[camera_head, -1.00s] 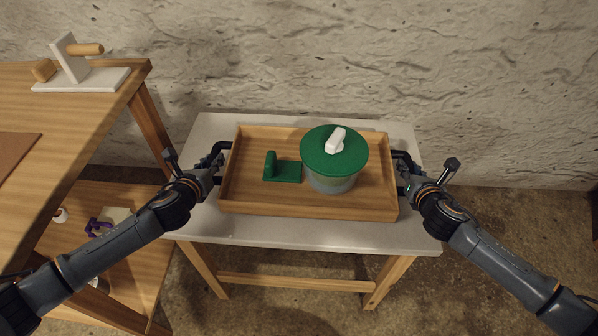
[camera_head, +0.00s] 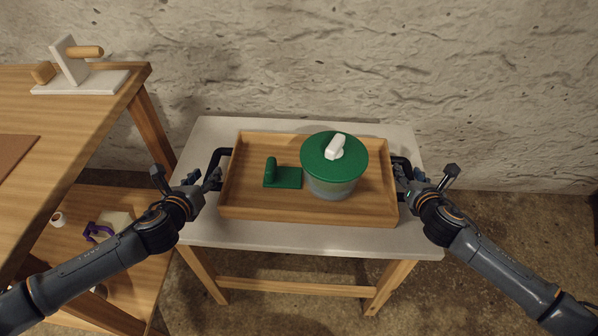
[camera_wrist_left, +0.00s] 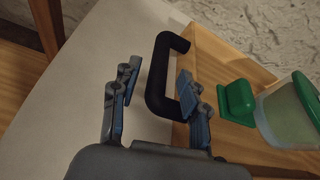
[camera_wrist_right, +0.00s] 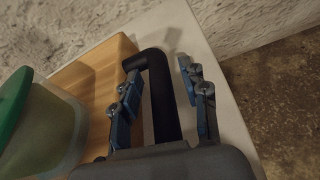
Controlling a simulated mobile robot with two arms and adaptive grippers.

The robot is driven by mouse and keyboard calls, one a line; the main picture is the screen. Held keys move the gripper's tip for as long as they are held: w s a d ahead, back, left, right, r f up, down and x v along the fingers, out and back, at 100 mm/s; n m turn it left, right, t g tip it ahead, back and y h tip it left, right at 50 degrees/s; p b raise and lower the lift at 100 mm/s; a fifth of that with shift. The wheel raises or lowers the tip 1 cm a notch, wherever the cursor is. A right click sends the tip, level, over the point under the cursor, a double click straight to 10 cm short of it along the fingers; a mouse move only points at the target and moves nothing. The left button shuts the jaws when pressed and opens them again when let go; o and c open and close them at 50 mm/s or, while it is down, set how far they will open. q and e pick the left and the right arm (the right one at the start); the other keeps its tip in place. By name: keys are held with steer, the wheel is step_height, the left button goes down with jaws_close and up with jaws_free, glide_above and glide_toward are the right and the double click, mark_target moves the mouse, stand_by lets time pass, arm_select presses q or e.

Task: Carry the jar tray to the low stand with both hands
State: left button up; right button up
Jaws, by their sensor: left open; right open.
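The wooden jar tray (camera_head: 300,215) rests level on the white-topped low stand (camera_head: 310,238). It carries a jar with a green lid (camera_head: 322,158) and white knob on the right half, and a small green piece (camera_head: 284,178) left of it. My left gripper (camera_head: 208,183) is open at the left black handle (camera_head: 215,160); in the left wrist view the handle (camera_wrist_left: 157,78) lies between its spread fingers. My right gripper (camera_head: 408,178) is open at the right handle (camera_head: 402,162); in the right wrist view the handle (camera_wrist_right: 162,95) lies between its fingers.
A taller wooden table (camera_head: 75,125) with a white block holding wooden pegs (camera_head: 80,78) stands at the left. Its lower shelf (camera_head: 125,268) holds a purple item (camera_head: 98,231). A rough pale wall is close behind the stand. Bare floor shows at the right.

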arm_select(q)
steer(key=v, duration=0.6)
steer(key=shift+s+r, duration=0.15)
steer(key=shift+s, duration=0.25)
steer(key=shift+s+r, duration=0.1)
steer(key=shift+s, duration=0.05)
arm_select(e)
steer(key=shift+s, duration=0.15)
steer(key=v, duration=1.1)
steer(key=shift+s+r, duration=0.2)
steer(key=shift+s, duration=0.15)
arm_select(q)
steer(key=p+v, duration=0.3)
steer(key=v, duration=0.5)
arm_select(e)
step_height(320, 180, up, 3)
steer(key=shift+f, duration=0.1)
arm_select(q)
steer(key=shift+a, duration=0.15)
